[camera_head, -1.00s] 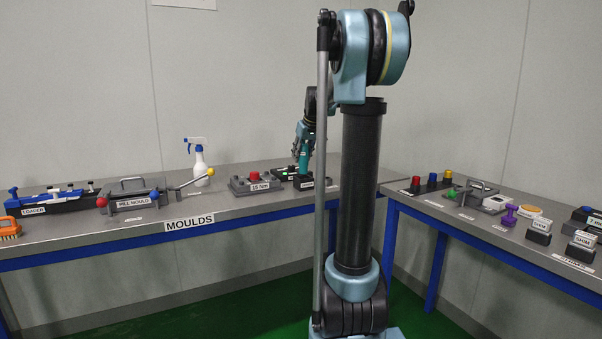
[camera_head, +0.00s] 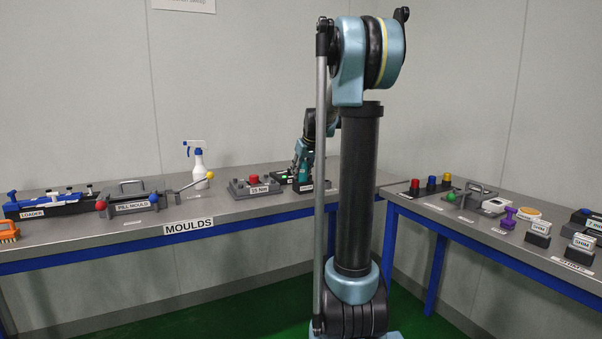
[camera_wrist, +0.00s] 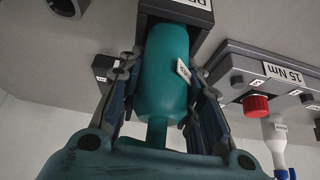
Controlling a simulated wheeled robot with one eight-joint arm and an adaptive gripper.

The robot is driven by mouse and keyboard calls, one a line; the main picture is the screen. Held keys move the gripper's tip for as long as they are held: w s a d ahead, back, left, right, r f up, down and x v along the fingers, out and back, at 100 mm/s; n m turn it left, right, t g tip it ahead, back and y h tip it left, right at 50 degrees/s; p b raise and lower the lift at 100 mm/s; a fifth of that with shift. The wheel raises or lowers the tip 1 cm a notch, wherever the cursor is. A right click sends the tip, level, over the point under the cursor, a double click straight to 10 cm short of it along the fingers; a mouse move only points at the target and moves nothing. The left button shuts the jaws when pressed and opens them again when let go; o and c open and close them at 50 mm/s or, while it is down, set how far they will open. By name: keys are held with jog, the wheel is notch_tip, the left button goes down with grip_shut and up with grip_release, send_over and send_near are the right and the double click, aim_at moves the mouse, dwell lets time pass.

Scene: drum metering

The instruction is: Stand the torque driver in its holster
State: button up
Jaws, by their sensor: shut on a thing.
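The torque driver (camera_wrist: 165,85) is a teal cylinder with a narrower neck and a small white tag. My gripper (camera_wrist: 166,78) is shut on it, one finger on each side of its body. In the head view my gripper (camera_head: 302,165) is over the back bench, with the teal driver (camera_head: 302,174) upright below the wrist. The holster (camera_wrist: 178,20) is a dark block with a white label, and the driver's far end meets its opening. That end is hidden, so I cannot tell how deep it sits. The holster also shows in the head view (camera_head: 293,188).
A grey box marked 15 Nm with a red button (camera_head: 253,180) stands close left of the holster. A spray bottle (camera_head: 197,166), pill mould (camera_head: 130,198) and loader (camera_head: 45,205) are farther left. The right bench (camera_head: 470,222) holds coloured knobs and shims.

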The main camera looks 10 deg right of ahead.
jog(key=shift+s+f, duration=0.2)
jog(key=shift+f, duration=0.15)
jog(key=o, duration=1.1)
jog(key=shift+o, duration=0.4)
jog(key=shift+w+f, duration=0.1)
jog(key=shift+f, duration=0.15)
jog(key=shift+r, duration=0.25)
jog(key=shift+w+r, duration=0.1)
jog(key=shift+r, duration=0.15)
jog(key=v, duration=1.2)
jog(key=shift+r, duration=0.3)
jog(key=s+f+m+g, duration=0.1)
jog(key=s+f, duration=0.8)
jog(key=s, duration=0.4)
jog(key=s+f+m+g+h, duration=0.1)
jog(key=s+f, duration=0.9)
jog(key=s, duration=0.3)
jog(key=s+f+m+g, duration=0.1)
jog(key=s+f, duration=0.9)
jog(key=s, duration=0.4)
jog(key=shift+a+f+g+h, duration=0.2)
jog(key=shift+a+g+h, duration=0.1)
jog(key=shift+a+h, duration=0.15)
